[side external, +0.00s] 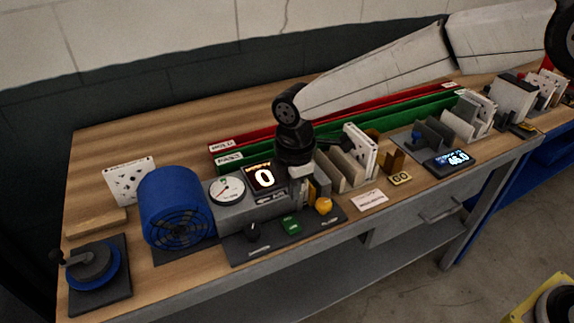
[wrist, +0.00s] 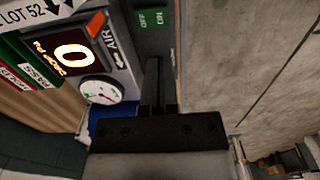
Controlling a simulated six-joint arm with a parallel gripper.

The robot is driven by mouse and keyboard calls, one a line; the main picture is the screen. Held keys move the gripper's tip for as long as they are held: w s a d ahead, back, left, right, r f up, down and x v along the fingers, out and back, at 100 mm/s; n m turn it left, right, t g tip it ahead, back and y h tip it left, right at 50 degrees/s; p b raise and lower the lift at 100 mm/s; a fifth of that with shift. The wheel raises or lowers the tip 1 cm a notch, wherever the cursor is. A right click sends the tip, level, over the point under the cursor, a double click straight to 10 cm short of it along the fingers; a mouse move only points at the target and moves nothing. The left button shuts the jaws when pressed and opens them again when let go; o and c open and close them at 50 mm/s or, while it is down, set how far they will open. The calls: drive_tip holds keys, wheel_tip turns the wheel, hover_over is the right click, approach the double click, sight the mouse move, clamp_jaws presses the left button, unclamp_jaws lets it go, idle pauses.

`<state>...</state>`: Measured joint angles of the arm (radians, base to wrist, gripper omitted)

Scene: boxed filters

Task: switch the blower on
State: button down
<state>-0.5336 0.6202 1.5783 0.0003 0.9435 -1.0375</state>
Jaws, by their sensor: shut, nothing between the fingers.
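The blue blower (side external: 178,212) stands at the left of the bench with its round grille facing forward. A dark control plate (side external: 262,246) in front of the gauge box carries a green switch (side external: 291,226), a black knob (side external: 252,231) and a yellow knob (side external: 323,205). In the wrist view the green switch (wrist: 153,18) shows the words OFF and ON near the top edge. My gripper (wrist: 154,68) is shut and empty, with its fingers below the switch in that picture and apart from it. In the side view my gripper (side external: 300,187) hangs above the back of the plate.
A round gauge (side external: 226,190) and a display (side external: 264,178) reading 0 sit on the grey box beside the blower. Upright filters (side external: 358,150) stand to the right of my gripper. A crank device (side external: 94,264) is at the far left. Green and red rails (side external: 235,158) run behind.

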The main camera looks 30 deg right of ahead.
sight(290, 222)
wheel_tip(290, 222, down, 9)
drive_tip(key=shift+f, duration=0.1)
idle(0.4)
drive_tip(key=shift+s+f, duration=0.15)
drive_tip(key=shift+f, duration=0.15)
idle(0.4)
drive_tip(key=shift+w+r, duration=0.25)
drive_tip(key=shift+w, duration=0.6)
drive_tip(key=shift+r, duration=0.15)
wheel_tip(290, 222, up, 14)
idle(0.6)
